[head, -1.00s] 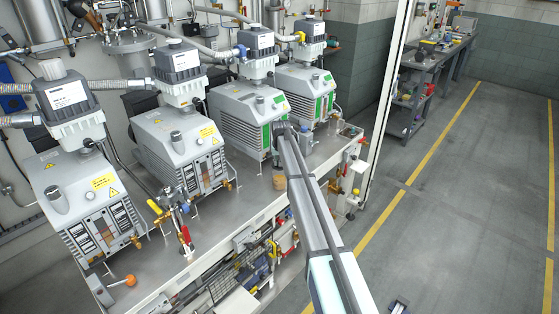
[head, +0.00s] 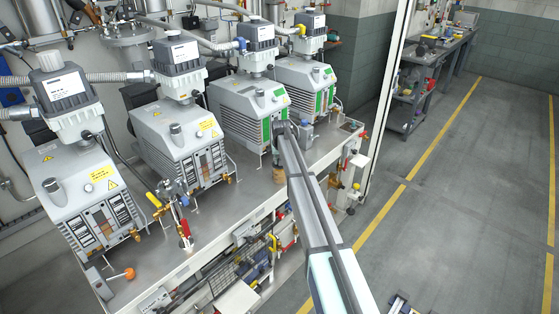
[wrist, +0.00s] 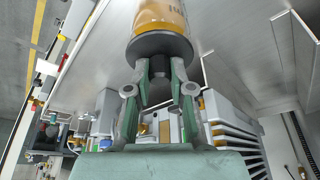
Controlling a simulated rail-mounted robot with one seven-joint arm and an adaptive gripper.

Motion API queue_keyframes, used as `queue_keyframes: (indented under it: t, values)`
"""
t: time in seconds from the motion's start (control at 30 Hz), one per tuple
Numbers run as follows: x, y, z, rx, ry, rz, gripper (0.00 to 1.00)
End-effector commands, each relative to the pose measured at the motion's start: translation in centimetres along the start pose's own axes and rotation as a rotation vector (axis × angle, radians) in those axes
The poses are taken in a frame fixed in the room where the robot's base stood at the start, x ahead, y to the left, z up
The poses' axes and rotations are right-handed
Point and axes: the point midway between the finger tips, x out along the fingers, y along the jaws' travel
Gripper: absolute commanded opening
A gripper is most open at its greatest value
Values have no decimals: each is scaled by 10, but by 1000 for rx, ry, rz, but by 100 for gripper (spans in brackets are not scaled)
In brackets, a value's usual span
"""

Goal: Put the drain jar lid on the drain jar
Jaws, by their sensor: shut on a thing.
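My gripper (wrist: 160,72) is shut on the small dark knob of the drain jar lid (wrist: 160,45), a dark round disc. In the wrist view the drain jar (wrist: 160,17), amber with printed marks, shows directly beyond the disc, in line with it. I cannot tell whether the lid touches the jar's rim or is a little apart from it. In the head view the brownish lower part of the jar (head: 279,184) shows on the bench beside my arm. My arm hides the lid and most of the gripper there.
Several grey vacuum pumps stand on the metal bench (head: 240,207); a green-striped one (head: 243,118) is close behind my gripper. Valves with a red handle (head: 185,228) stand at the front left. A workbench (head: 430,60) is at the back right, with open floor before it.

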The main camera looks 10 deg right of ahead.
Motion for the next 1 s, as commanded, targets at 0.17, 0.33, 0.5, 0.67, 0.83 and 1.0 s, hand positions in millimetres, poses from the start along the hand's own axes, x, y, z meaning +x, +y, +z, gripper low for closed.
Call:
queue_keyframes:
  t: [0.17, 0.33, 0.5, 0.67, 0.83, 1.0]
  values:
    - [3, 0, 1, 0, 0, 0, 0]
    - [5, 0, 2, 0, 0, 0, 0]
    - [7, 0, 2, 0, 0, 0, 0]
    - [9, 0, 3, 0, 0, 0, 0]
    - [11, 0, 4, 0, 0, 0, 0]
    - [12, 0, 4, 0, 0, 0, 33]
